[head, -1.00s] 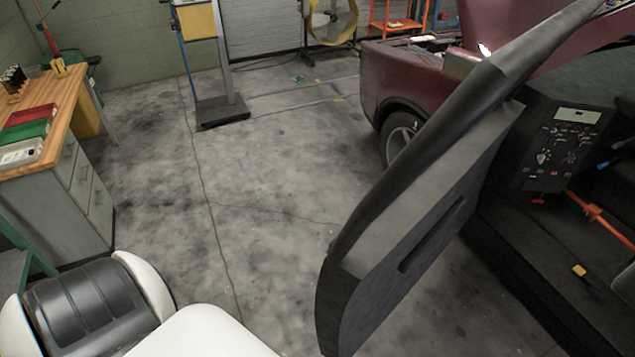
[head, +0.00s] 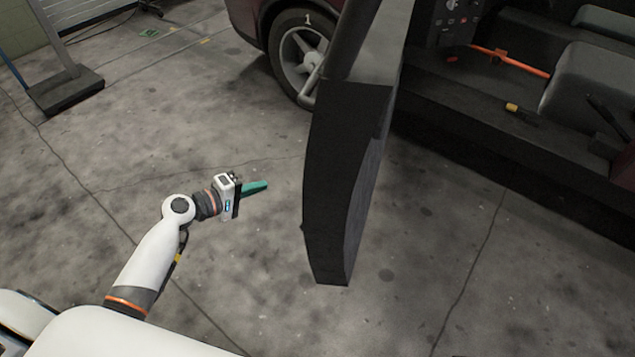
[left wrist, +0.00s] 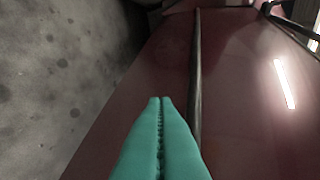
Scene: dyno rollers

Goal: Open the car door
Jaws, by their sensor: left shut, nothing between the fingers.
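The car door (head: 345,170) stands swung out from the car, its dark inner side and end edge showing in the head view. My left gripper (head: 262,186) has green fingers and is a little left of the door, apart from it in the head view. In the left wrist view the left gripper (left wrist: 160,102) is shut and empty, its fingers pointing at a dark red car panel (left wrist: 240,90) with a dark strip along it. I cannot tell whether the fingertips touch the panel. My right gripper is not in view.
The car's front wheel (head: 302,55) is behind the door. The dark sill (head: 480,140) and cabin opening lie to the right, with an orange bar (head: 510,60) inside. A post's base plate (head: 65,90) stands at upper left. The floor around my left arm is clear.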

